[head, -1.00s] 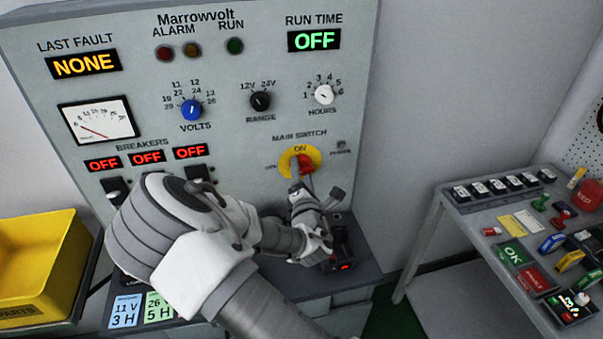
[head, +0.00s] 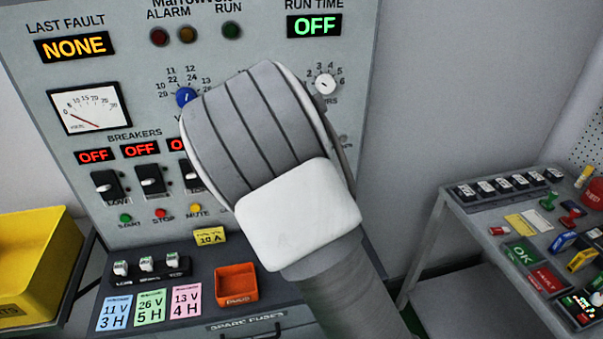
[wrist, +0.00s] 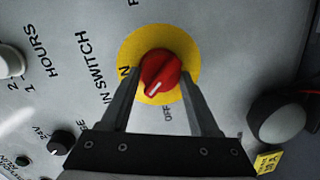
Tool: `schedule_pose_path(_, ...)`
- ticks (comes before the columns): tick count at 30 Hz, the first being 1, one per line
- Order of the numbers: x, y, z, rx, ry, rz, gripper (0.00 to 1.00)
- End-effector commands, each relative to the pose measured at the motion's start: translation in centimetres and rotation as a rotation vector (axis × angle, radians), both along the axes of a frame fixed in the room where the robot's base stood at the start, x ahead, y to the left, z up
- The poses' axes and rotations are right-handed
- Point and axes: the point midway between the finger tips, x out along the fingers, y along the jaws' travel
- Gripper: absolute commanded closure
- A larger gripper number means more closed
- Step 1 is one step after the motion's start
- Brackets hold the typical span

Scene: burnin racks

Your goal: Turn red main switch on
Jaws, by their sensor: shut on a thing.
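The main switch is a red knob (wrist: 160,74) on a round yellow plate (wrist: 129,51), in the wrist view, which shows the panel turned sideways. My gripper (wrist: 160,80) is shut on the knob, one finger on each side. The knob's white pointer line aims down-left in that view, between the OFF label at the bottom and the ON label at the left, which a finger partly covers. In the head view my arm hides the switch and my fingers.
The panel shows RUN TIME OFF (head: 315,26), a blue volts knob (head: 186,97), a white hours knob (head: 325,84) and breakers (head: 151,180). An orange bin (head: 236,284) stands on the ledge below. A yellow bin (head: 38,270) is left; a side table (head: 437,225) with blocks is right.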

Motion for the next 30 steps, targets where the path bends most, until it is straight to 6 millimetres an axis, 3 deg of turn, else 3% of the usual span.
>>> schedule_pose_path(15,0.09,-0.35,-0.27,0.455,0.127,-0.001,0.93)
schedule_pose_path(30,0.09,-0.41,0.02,0.682,0.196,0.000,0.94)
